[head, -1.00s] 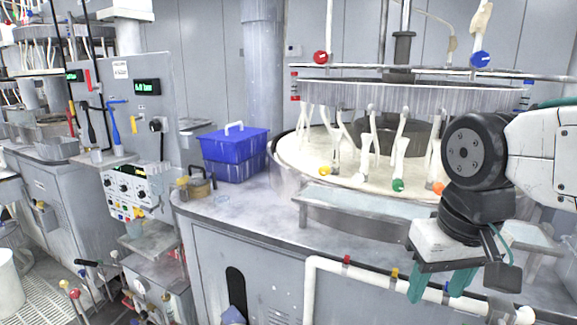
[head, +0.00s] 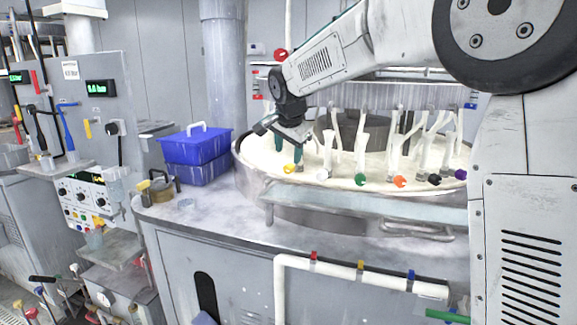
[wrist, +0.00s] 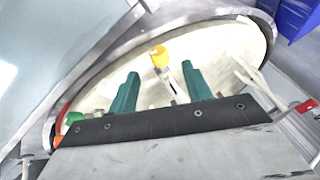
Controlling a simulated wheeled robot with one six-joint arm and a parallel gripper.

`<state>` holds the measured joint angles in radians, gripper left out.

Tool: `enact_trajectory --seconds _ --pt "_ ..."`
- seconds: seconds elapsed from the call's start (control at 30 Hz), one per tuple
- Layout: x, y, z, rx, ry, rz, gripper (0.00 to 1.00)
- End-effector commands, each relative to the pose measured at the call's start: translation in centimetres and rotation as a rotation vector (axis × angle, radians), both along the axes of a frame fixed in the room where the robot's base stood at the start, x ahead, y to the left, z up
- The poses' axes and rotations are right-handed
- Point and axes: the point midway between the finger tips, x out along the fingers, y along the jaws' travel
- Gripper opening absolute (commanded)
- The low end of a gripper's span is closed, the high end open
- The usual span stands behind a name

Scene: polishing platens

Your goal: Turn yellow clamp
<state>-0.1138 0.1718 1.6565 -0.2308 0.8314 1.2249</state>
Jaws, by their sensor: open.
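The yellow clamp (head: 290,168) is a small yellow knob on a pale fitting over the cream-coloured surface of the round platen, at its left front. My gripper (head: 299,155) hangs just above it in the head view, with its teal fingers pointing down and apart. In the wrist view the yellow clamp (wrist: 159,57) lies ahead of my open gripper (wrist: 161,73), between the lines of the two fingers and a little beyond their tips. Nothing is held. I cannot tell whether a finger touches the fitting.
White (head: 323,175), green (head: 360,179), orange (head: 400,181) and black (head: 434,179) knobs stand in a row to the right. Pale tubes rise close by. A metal step (head: 345,203) runs along the platen's front. A blue box (head: 190,150) stands on the left of the counter.

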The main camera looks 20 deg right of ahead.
Motion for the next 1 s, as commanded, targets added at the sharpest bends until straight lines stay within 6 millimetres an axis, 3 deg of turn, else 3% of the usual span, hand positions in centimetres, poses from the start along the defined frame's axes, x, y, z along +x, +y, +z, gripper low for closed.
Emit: enact_trajectory --seconds 0.33,0.73,0.77,0.9,1.0 --pt "2.5 -0.8 -4.7 -0.001 0.003 -0.001 0.49" --pt "3.0 -0.9 -5.6 -0.002 0.002 0.001 0.49" --pt "3.0 -0.9 -5.6 -0.002 0.002 0.001 0.46" --pt "3.0 -0.9 -5.6 -0.001 0.002 0.001 0.07" --pt "3.0 -0.9 -5.6 -0.001 0.002 0.001 0.04"
